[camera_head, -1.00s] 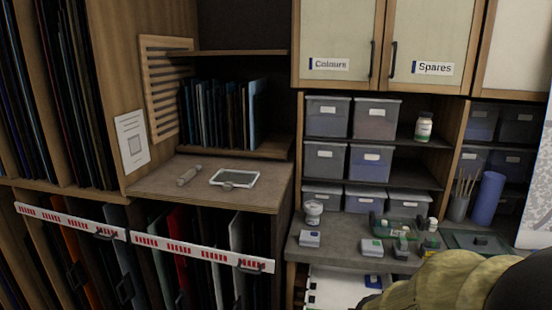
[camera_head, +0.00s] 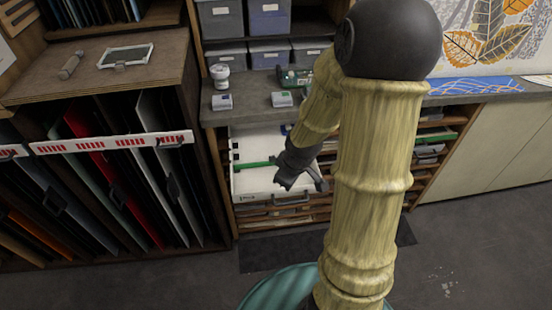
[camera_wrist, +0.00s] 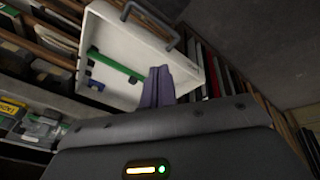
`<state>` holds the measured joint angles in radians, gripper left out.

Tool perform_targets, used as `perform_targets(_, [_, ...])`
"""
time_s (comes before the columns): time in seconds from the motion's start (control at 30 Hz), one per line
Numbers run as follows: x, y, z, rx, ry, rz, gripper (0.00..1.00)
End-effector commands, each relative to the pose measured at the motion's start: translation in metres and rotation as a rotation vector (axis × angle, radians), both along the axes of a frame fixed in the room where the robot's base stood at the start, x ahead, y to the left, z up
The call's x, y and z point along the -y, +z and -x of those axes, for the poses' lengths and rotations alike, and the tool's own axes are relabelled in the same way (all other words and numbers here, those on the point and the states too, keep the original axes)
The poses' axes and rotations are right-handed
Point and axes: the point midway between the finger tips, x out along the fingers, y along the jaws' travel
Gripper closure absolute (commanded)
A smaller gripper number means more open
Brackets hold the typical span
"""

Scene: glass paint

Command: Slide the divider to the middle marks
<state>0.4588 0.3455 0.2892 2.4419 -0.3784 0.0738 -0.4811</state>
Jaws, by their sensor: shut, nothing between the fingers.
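The green divider (camera_head: 258,163) is a thin bar lying across the open white drawer (camera_head: 246,187), towards its left side, in the head view. Small dark marks (camera_head: 236,155) run along the drawer's left edge. The wrist view shows the divider (camera_wrist: 117,64) inside the white drawer (camera_wrist: 110,22), seen from another angle. My gripper (camera_head: 300,178) is over the right part of the drawer, apart from the divider's visible end. In the wrist view my gripper (camera_wrist: 159,72) has its fingers together and empty. The divider's far right part is hidden behind my arm in the head view.
The drawer has a grey handle (camera_head: 289,199) at its front. Above it is a counter (camera_head: 235,116) with small boxes and jars. A rack of glass sheets (camera_head: 150,185) stands at the left. Open floor (camera_head: 470,250) lies to the right.

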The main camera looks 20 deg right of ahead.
Motion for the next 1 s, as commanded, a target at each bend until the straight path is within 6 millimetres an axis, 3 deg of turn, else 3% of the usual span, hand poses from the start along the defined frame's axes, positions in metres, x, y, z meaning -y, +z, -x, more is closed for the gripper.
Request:
perform_targets(0.2, [0.024, -0.025, -0.031, 0.108, 0.294, -0.017, 1.00])
perform_targets(0.43, [0.041, -0.033, -0.058, 0.300, 0.531, -0.021, 1.00])
perform_targets(1.0, [0.042, -0.037, -0.066, 0.353, 0.585, -0.014, 1.00])
